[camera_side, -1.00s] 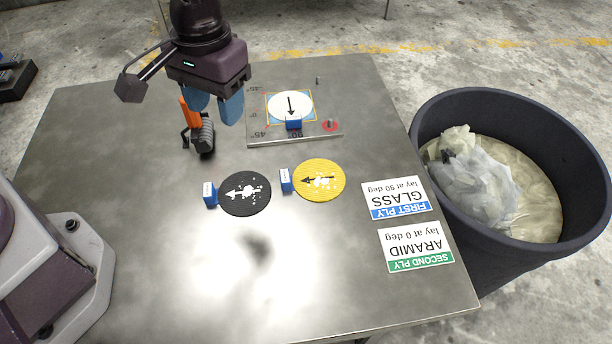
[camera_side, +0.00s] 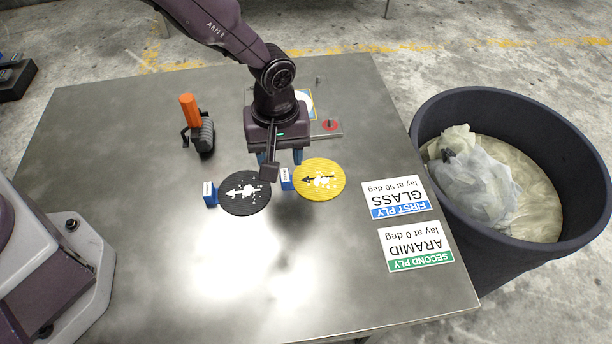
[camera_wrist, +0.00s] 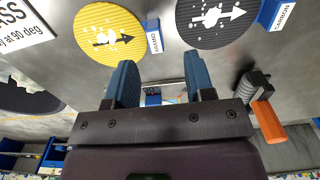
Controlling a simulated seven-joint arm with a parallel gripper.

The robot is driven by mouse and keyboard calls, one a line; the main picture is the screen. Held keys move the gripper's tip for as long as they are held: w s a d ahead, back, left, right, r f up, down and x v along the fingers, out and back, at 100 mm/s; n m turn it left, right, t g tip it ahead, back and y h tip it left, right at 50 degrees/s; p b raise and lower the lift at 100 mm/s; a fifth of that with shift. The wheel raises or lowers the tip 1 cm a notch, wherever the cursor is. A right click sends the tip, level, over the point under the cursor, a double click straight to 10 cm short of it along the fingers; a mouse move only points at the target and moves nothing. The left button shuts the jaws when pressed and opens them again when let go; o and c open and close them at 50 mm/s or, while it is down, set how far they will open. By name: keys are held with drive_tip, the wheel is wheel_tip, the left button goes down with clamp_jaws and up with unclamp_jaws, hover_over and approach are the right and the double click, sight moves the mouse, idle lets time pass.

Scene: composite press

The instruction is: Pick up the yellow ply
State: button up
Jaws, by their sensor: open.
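The yellow ply (camera_side: 323,188) is a round disc with a black arrow and white specks, lying flat on the table with a blue labelled tab (camera_side: 286,180) at its left edge. It also shows in the wrist view (camera_wrist: 92,52), at upper left with its tab (camera_wrist: 154,42). My gripper (camera_side: 281,158) is above the table on the far side of the tab, pointing down, with blue fingers apart. In the wrist view my gripper (camera_wrist: 160,75) is open and empty, with the yellow ply off to the left of the fingers.
A black ply (camera_side: 241,208) with its own blue tab (camera_side: 210,194) lies to the left. The layup plate (camera_side: 329,132) is partly hidden by my arm. Two instruction cards (camera_side: 414,247) and a scrap bin (camera_side: 425,155) are to the right.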

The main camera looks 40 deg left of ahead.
sight(285, 175)
drive_tip(key=shift+w+d+f, duration=0.1)
drive_tip(key=shift+w+f, duration=0.05)
drive_tip(key=shift+f, duration=1.35)
drive_tip(key=shift+w+d+f, duration=0.1)
drive_tip(key=shift+f, duration=1.35)
clamp_jaws()
